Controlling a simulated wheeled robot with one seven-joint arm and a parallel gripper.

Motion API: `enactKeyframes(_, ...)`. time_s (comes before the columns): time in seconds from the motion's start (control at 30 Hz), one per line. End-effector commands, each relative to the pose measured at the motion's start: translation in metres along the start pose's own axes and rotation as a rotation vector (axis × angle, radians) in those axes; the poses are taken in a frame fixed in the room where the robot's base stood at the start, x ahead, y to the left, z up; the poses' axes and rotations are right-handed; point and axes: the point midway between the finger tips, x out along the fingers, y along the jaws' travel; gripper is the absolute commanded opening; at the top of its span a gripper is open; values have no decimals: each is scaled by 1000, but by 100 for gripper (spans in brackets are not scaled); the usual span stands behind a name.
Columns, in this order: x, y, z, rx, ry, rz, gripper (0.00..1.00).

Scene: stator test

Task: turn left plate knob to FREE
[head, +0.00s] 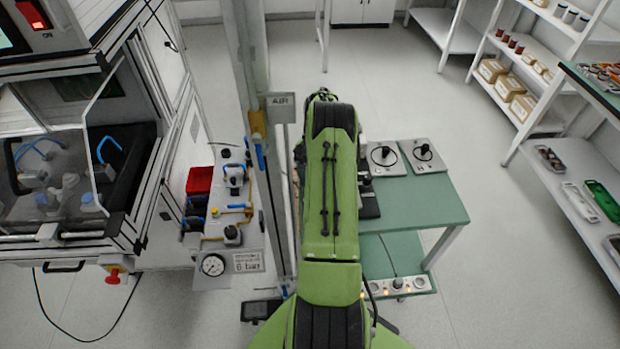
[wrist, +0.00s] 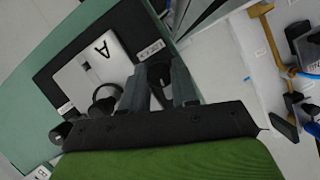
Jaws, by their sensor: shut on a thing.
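In the wrist view a pale plate marked A (wrist: 84,76) lies on a black base (wrist: 120,28). A dark ring-shaped part (wrist: 105,97) stands at the plate's edge. My gripper (wrist: 159,86) is shut on a dark rounded part that looks like a knob (wrist: 158,74), between the two grey fingers. The fingers hide most of it, and I cannot read its setting. In the head view my green arm covers the gripper. Two grey plates with black knobs, a nearer-left one (head: 377,164) and a right one (head: 431,166), lie on the green table.
The green table (head: 432,204) stands right of my arm, with a power strip (head: 398,287) on its lower shelf. The AIR panel (head: 226,213) with its gauge (head: 213,265) stands left of my arm. Shelving (head: 530,48) is at the far right; open floor lies between.

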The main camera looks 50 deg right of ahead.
Motion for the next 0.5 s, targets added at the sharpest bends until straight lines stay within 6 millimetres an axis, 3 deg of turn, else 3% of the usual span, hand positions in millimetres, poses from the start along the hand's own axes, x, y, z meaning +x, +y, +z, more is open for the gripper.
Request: enactKeyframes(0.5, -2, -2, -1, -158, 6, 64, 0)
